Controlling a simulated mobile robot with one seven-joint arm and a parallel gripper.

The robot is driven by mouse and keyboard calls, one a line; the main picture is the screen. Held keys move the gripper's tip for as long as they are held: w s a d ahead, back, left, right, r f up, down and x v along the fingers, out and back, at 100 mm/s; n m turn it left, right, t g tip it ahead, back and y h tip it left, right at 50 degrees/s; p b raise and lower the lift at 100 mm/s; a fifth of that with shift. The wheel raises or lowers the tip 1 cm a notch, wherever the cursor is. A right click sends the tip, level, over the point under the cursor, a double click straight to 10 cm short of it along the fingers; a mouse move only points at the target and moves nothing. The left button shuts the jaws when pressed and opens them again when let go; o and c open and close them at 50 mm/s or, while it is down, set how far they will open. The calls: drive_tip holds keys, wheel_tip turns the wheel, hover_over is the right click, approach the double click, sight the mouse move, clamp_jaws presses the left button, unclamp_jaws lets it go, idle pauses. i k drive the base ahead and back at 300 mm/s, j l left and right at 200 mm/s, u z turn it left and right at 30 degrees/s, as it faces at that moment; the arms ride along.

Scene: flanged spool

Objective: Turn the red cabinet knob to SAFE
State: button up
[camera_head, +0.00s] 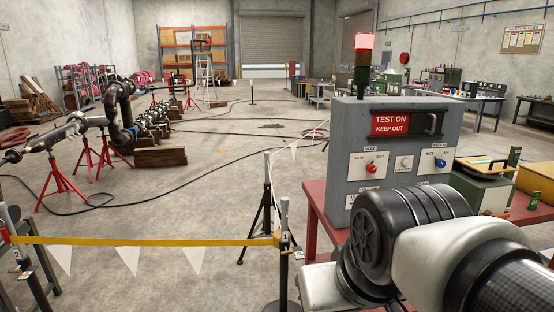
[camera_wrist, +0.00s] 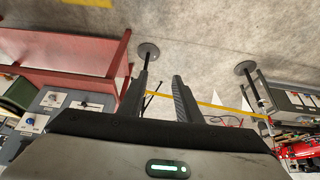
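The red knob (camera_head: 371,169) sits on the front panel of the grey cabinet (camera_head: 345,122), under a MODE label. The small words beside it are hard to read, and I cannot tell its exact pointing direction. In the wrist view, part of the grey panel (camera_wrist: 72,118) shows at lower left; I cannot make out the red knob there. My gripper (camera_wrist: 160,86) is open and empty, with its two fingers apart, pointing over the floor and away from the panel. In the head view my arm covers the lower right and hides my gripper and the panel's lower part.
A white knob (camera_head: 404,163) and a blue knob (camera_head: 440,163) sit right of the red one. A sign (camera_head: 390,123) reads TEST ON KEEP OUT; a red lamp (camera_head: 364,42) glows above. The cabinet stands on a red table (camera_head: 315,205). A yellow barrier tape (camera_head: 140,241) crosses the left.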

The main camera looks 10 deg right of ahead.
sight(372, 168)
drive_tip(key=i+l, duration=1)
drive_tip(key=l+z, duration=0.05)
drive_tip(key=l, duration=0.1)
